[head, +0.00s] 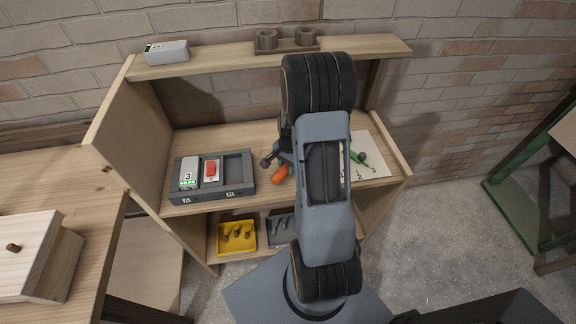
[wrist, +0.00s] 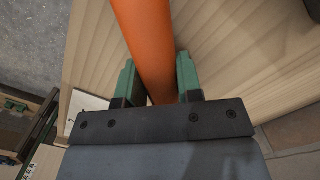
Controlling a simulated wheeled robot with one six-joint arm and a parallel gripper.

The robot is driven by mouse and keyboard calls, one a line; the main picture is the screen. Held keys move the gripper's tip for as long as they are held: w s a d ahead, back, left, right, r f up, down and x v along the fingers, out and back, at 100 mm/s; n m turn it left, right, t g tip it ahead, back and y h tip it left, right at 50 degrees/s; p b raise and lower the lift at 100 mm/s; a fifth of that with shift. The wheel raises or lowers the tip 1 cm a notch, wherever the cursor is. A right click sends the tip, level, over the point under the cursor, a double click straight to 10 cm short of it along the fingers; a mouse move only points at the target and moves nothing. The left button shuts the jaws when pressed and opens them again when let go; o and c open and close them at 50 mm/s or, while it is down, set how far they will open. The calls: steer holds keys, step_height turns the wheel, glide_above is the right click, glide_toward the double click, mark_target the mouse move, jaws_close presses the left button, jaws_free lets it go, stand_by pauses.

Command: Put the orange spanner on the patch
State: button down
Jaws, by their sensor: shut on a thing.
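The orange spanner (head: 279,174) shows in the head view as a short orange end over the shelf unit's worktop, left of my arm. My gripper (wrist: 157,82) is shut on it: in the wrist view the orange shaft (wrist: 148,40) runs between the two green finger pads. In the head view my arm covers the rest of the spanner and most of my gripper. I cannot tell whether the spanner is clear of the wood. A pale sheet with printed numbers (head: 377,168), possibly the patch, lies to the right, partly behind my arm. A green tool (head: 358,157) lies on it.
A dark tray (head: 220,198) with a grey box (head: 189,172) and a red block (head: 211,169) stands left on the worktop. A yellow bin (head: 237,236) and a grey bin (head: 280,230) sit below. The unit's side walls and upper shelf (head: 220,60) bound the space.

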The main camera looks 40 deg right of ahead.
steer(key=shift+f, duration=0.45)
steer(key=shift+f, duration=0.15)
steer(key=c, duration=0.8)
jaws_free()
